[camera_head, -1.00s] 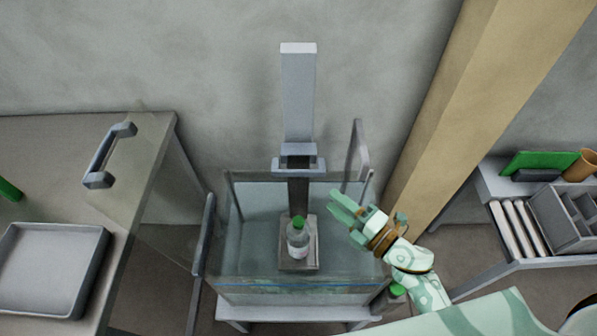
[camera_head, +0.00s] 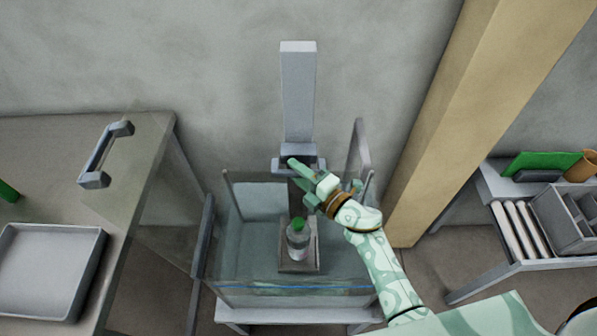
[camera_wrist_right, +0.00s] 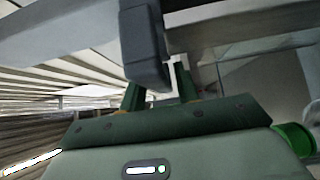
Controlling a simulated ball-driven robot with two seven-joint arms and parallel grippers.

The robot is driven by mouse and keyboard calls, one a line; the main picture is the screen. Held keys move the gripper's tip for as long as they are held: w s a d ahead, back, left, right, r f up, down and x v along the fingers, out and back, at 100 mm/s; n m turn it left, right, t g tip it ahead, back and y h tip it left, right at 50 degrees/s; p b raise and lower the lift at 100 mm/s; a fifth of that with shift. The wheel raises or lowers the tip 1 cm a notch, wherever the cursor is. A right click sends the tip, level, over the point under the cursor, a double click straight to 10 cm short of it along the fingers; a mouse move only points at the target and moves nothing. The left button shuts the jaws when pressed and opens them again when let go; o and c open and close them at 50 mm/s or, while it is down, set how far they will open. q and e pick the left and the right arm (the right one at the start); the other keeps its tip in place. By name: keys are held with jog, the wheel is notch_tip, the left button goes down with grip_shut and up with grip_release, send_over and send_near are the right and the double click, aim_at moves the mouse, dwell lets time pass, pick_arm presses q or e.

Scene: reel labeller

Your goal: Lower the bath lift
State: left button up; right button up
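The bath lift is a tall grey column (camera_head: 298,95) behind a glass-walled bath (camera_head: 240,240). Its carriage with a grey crossbar (camera_head: 281,165) sits partway up. Below it, a small platform (camera_head: 300,267) carries a bottle with a green cap (camera_head: 298,241) inside the bath. My right gripper (camera_head: 298,172) is at the right part of the crossbar and covers some of it. In the right wrist view a grey bar (camera_wrist_right: 146,50) lies in front of my right gripper (camera_wrist_right: 162,88). Its fingers are apart; contact is unclear. My left gripper is not in view.
A table with a grey tray (camera_head: 97,262) stands at left, beside a glass panel with a grey handle (camera_head: 105,155). A wooden post (camera_head: 460,120) rises to the right of the bath. A shelf with a grey bin (camera_head: 565,222) is at far right.

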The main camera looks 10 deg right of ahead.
aim_at(298, 187)
grip_shut()
notch_tip(298, 187, down, 6)
jog(key=b, duration=0.4)
jog(key=shift+f+b, duration=0.1)
jog(key=shift+b, duration=0.3)
jog(key=shift+o, duration=1.8)
grip_release()
jog(key=shift+r, duration=0.2)
